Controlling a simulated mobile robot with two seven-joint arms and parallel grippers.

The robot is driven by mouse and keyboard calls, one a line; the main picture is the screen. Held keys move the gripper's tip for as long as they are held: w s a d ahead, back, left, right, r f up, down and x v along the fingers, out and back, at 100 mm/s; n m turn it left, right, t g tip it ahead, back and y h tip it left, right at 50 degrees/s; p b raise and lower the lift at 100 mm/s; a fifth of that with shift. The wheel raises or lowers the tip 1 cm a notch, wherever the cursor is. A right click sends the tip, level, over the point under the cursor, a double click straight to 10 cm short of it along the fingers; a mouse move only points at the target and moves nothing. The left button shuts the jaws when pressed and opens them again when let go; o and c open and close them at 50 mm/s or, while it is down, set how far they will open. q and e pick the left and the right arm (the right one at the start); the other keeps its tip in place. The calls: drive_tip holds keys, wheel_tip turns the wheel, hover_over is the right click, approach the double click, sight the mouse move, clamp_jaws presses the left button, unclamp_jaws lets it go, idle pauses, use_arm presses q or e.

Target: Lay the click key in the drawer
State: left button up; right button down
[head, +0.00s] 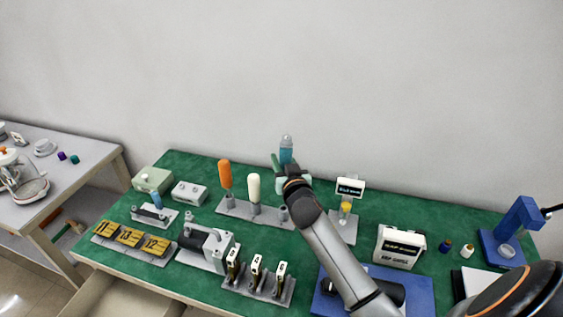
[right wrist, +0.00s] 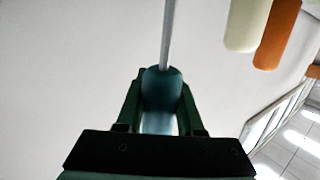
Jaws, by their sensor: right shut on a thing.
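My right gripper (head: 287,170) is shut on a teal-handled tool (head: 286,154), which looks like the click key, and holds it upright above the back of the green bench. In the right wrist view the teal handle (right wrist: 160,95) sits between the fingers (right wrist: 160,110), with a thin grey shaft running away from it. A grey rack (head: 236,209) below holds an orange-handled tool (head: 225,173) and a white-handled tool (head: 254,186). Its right-hand holder (head: 283,213) looks empty. The drawer (head: 125,300) stands open at the front left, its visible inside bare. My left gripper is out of view.
A pump unit (head: 208,247), yellow numbered plates (head: 130,238) and a small stand with several numbered pieces (head: 258,285) line the front edge near the drawer. A display stand (head: 344,220) and a white meter (head: 398,248) are to the right. The wall is behind.

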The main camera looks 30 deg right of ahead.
use_arm(q)
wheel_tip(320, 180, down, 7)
drive_tip(key=b, duration=0.6)
drive_tip(key=shift+b, duration=0.4)
use_arm(e)
wheel_tip(320, 180, down, 8)
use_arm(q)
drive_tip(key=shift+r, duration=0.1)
use_arm(e)
drive_tip(key=shift+c, duration=2.3)
unclamp_jaws()
drive_tip(key=shift+f, duration=0.1)
